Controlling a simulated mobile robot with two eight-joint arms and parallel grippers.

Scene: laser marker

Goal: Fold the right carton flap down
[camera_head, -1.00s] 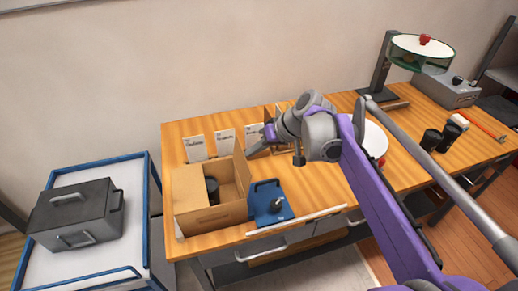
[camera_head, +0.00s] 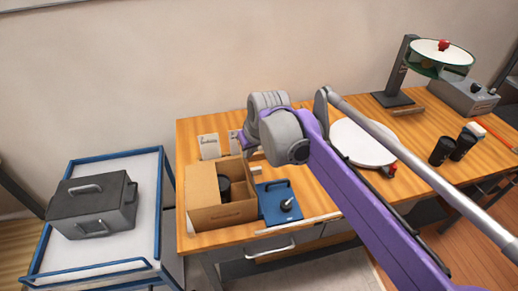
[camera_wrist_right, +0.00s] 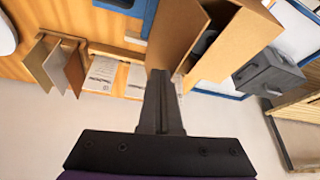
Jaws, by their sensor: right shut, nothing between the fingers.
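The open brown carton (camera_head: 232,214) stands on the wooden table, left of my right arm. Its left flap (camera_head: 203,184) slopes over its left side, and a dark round object (camera_head: 224,187) is inside. My right gripper (camera_head: 244,147) is at the carton's back right corner, partly hidden by its own wrist. In the right wrist view the shut, empty fingers (camera_wrist_right: 160,76) point at a brown panel (camera_wrist_right: 176,32) on the carton's right side. I cannot tell whether they touch it. The right flap is hard to make out in the head view. My left gripper is not in view.
A blue plate with a handle (camera_head: 278,201) lies right of the carton. A white disc (camera_head: 363,143) and black cups (camera_head: 441,151) are farther right. A cart (camera_head: 148,200) with a grey case (camera_head: 92,204) stands left.

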